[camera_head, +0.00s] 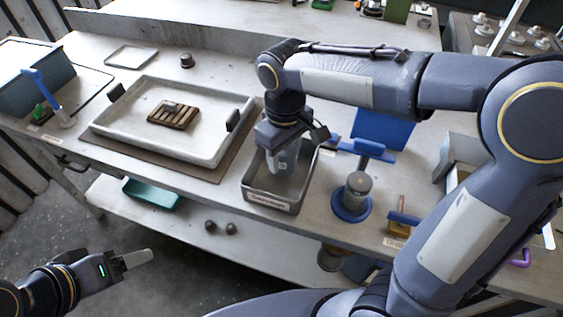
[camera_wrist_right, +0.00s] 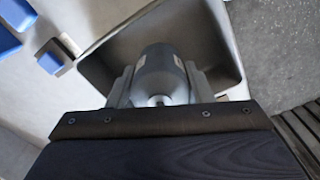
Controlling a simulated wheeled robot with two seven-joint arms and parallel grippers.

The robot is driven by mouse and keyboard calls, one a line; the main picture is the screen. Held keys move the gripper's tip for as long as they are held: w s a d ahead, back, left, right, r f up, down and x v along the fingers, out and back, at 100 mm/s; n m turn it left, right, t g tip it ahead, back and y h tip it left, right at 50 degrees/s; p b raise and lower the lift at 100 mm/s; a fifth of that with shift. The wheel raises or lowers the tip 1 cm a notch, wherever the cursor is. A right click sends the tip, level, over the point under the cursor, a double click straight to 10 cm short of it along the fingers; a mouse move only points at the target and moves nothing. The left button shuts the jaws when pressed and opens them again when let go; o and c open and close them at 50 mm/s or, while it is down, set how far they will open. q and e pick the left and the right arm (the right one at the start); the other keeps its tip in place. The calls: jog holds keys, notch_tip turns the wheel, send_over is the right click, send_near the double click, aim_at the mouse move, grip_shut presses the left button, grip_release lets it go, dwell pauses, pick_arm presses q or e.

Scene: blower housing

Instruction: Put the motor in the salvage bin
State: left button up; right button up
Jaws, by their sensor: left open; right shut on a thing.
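The motor (camera_wrist_right: 160,75) is a grey cylinder with a pale shaft end, seen in the right wrist view between the two fingers of my right gripper (camera_wrist_right: 158,92). My right gripper is shut on it. In the head view the motor (camera_head: 283,160) hangs inside the opening of the salvage bin (camera_head: 270,203), a grey metal box with a label on its front. I cannot tell whether the motor touches the bin floor. My left gripper (camera_head: 138,258) is open and empty at the lower left, over the floor and away from the bench.
A large pale tray (camera_head: 215,101) holding a brown slatted part (camera_head: 174,114) lies left of the bin. A grey cylinder on a blue round base (camera_head: 352,203) stands close to the right. A blue bin (camera_head: 383,130) is behind. A green tray (camera_head: 152,194) sits on the lower shelf.

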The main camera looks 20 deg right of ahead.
aim_at(282, 165)
jog(key=shift+w+a+f, duration=0.1)
jog(key=shift+w+f, duration=0.05)
jog(key=shift+f, duration=0.8)
jog(key=shift+w+a+f, duration=0.1)
jog(key=shift+f, duration=0.85)
jog(key=shift+f+b, duration=0.15)
jog(key=shift+b, duration=0.15)
jog(key=o, duration=1.2)
